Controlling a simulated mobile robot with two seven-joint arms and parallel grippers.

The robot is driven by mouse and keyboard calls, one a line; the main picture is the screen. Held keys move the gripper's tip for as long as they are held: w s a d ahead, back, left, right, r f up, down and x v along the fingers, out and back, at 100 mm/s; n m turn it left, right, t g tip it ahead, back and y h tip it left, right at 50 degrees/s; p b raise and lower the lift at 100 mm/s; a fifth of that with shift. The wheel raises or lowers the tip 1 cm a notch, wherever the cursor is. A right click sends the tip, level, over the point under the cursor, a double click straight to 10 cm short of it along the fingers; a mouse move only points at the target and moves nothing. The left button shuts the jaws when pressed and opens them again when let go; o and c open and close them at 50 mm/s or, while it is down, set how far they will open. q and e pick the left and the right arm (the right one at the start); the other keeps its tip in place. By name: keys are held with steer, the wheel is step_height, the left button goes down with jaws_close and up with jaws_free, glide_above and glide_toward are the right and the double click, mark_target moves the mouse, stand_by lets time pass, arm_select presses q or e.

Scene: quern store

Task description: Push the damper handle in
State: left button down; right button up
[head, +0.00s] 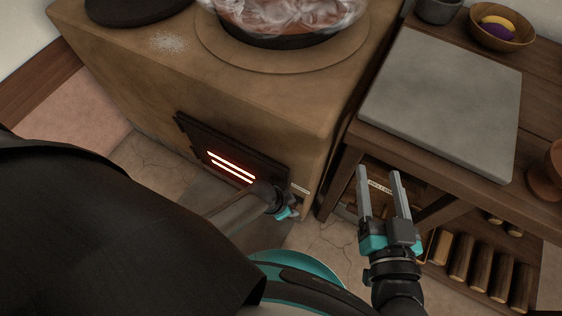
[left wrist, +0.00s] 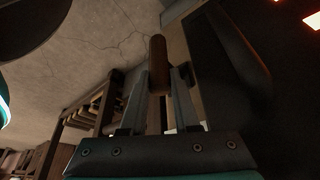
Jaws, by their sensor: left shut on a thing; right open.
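The damper handle (left wrist: 157,55) is a brown rounded rod. In the left wrist view it sits between the two fingers of my left gripper (left wrist: 159,88), which is shut on it. In the head view my left gripper (head: 291,211) is low beside the clay stove's front right corner, and the handle is too small and covered to make out there. The stove (head: 270,100) has a dark fire door (head: 200,138) with glowing slits. My right gripper (head: 380,182) is open and empty, in front of the wooden bench.
A dark pan (head: 280,41) steams on the stove, beside a black round plate (head: 130,8). The bench right of the stove holds a grey slab (head: 440,95) and a bowl (head: 498,38) with yellow and purple things. Several logs (head: 460,258) lie below the bench.

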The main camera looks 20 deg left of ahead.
arm_select(q)
steer(key=shift+w+a, duration=0.1)
steer(key=shift+w, duration=0.2)
steer(key=c, duration=0.7)
jaws_free()
steer(key=shift+o, duration=0.2)
steer(key=shift+s+r, duration=0.1)
